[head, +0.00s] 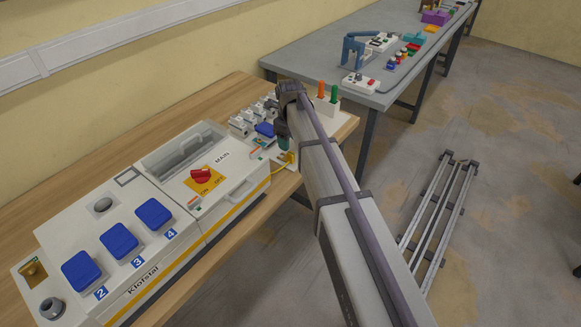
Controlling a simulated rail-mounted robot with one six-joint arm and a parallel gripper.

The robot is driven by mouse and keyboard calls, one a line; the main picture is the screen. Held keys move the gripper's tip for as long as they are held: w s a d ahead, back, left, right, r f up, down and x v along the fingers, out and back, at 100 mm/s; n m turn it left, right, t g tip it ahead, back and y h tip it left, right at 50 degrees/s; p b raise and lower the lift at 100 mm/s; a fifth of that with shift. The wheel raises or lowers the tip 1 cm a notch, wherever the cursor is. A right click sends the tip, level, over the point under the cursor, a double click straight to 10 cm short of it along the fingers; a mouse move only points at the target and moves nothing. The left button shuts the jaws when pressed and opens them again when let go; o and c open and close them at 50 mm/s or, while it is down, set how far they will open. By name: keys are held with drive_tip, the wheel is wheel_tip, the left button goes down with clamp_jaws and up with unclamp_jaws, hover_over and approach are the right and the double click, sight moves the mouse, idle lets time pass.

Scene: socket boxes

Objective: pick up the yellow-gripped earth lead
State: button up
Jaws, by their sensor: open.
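The yellow-gripped earth lead (288,158) is a small yellow piece at the right end of the white socket box, near the table's front edge. A thin yellow cable runs from it down and left toward the box front. My gripper (283,145) hangs down from the end of my arm, just above and slightly left of the yellow grip in the picture. It is open. The fingertips are small and partly hidden by my arm, so I cannot tell whether they touch the grip.
The white switch box with blue socket covers (120,242) and a red main switch (201,175) fills the wooden table's left. Grey connectors (243,122) stand behind my gripper. A white holder with orange and green handles (327,104) stands right. A grey table (300,62) lies beyond.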

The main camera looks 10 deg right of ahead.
sight(290, 152)
drive_tip(key=shift+f, duration=0.25)
wheel_tip(290, 152, down, 5)
drive_tip(key=b, duration=0.5)
drive_tip(key=shift+s+f, duration=0.1)
drive_tip(key=shift+f, duration=0.1)
drive_tip(key=shift+r, duration=0.25)
clamp_jaws()
